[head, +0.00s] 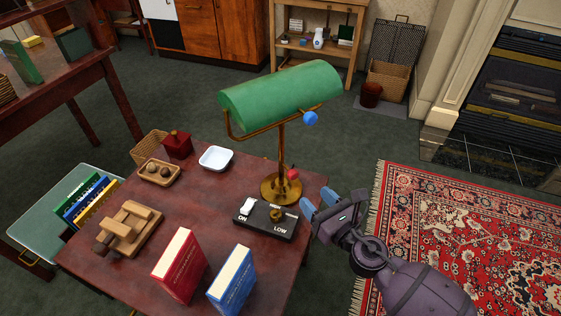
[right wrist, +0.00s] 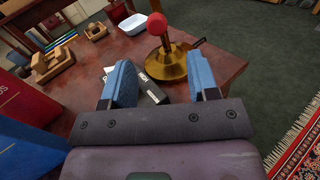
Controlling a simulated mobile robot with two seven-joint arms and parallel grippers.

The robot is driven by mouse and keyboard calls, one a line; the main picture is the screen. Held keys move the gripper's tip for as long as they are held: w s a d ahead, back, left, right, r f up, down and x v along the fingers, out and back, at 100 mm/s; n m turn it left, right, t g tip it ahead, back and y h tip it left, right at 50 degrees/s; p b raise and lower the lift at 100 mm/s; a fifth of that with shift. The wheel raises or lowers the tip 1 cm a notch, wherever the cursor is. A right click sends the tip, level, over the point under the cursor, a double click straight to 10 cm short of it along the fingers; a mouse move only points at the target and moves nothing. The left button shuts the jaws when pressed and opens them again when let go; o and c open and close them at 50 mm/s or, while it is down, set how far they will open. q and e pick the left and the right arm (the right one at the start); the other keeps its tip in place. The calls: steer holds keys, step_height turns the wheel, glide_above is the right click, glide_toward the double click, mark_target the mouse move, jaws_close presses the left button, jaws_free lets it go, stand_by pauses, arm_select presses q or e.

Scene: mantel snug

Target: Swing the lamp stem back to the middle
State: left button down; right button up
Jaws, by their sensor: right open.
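The desk lamp has a green shade (head: 280,95), a brass stem (head: 281,150) and a round brass base (head: 281,189) near the table's right edge. A blue knob (head: 310,118) sits at the shade's right end. A red knob (head: 293,175) is low by the stem; it also shows in the right wrist view (right wrist: 157,24), above the base (right wrist: 166,66). My right gripper (head: 318,204) is open and empty, just right of the base at the table edge. In the right wrist view its blue fingers (right wrist: 162,80) point toward the base, apart from the red knob. My left gripper is out of view.
A black control box (head: 265,219) with a white switch and brass dial lies in front of the base. Red (head: 180,266) and blue (head: 232,281) books stand at the table's front. A white dish (head: 216,158) and wooden pieces (head: 131,228) lie left. Carpet (head: 450,230) is right.

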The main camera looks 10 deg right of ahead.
mark_target(295, 177)
steer(key=shift+n, duration=0.5)
steer(key=x, duration=1.1)
steer(key=shift+w+a+r, duration=0.2)
steer(key=shift+a, duration=0.1)
steer(key=shift+c, duration=0.4)
jaws_close()
